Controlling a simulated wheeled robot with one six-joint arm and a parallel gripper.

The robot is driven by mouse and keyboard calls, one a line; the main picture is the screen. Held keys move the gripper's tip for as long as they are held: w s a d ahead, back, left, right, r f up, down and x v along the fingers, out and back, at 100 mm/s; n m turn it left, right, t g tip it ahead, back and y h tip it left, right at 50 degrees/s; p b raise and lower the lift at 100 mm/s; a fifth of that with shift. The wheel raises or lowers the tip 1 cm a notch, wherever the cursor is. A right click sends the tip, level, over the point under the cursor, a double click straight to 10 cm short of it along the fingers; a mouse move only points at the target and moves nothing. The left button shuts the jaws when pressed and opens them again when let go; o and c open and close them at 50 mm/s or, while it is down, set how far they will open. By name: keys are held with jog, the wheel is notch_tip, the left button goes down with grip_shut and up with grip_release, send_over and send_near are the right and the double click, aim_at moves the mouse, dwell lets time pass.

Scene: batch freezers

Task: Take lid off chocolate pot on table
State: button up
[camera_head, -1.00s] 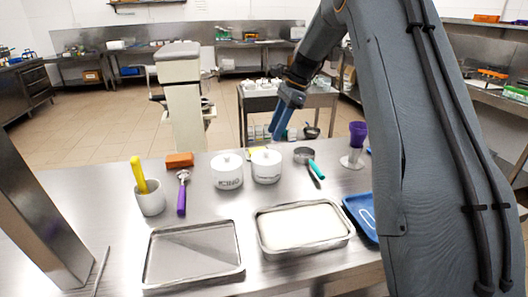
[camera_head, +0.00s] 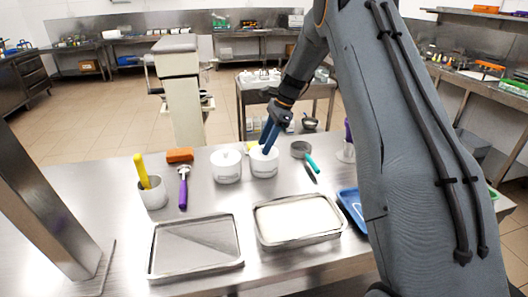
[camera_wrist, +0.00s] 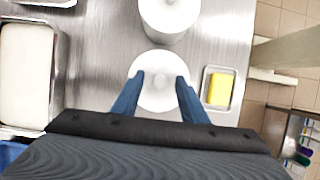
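Two white lidded pots stand side by side on the steel table, a left pot (camera_head: 226,168) and a right pot (camera_head: 264,166). Their lettering is too small to tell which is the chocolate one. My gripper (camera_head: 266,148) is over the right pot, pointing down at its lid. In the wrist view my gripper (camera_wrist: 158,82) is open, its blue fingers on either side of the round white lid (camera_wrist: 158,92) with its small knob between them. Nothing is held. The left pot shows at the top of the wrist view (camera_wrist: 168,14).
A yellow sponge (camera_wrist: 219,88) lies in a small tray beside the right pot. A teal-handled tool (camera_head: 312,163) lies to the right. A purple-handled scoop (camera_head: 183,190), a cup with a yellow tool (camera_head: 153,194), an empty tray (camera_head: 158,258) and a filled pan (camera_head: 270,239) are nearby.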

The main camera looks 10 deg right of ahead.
grip_shut()
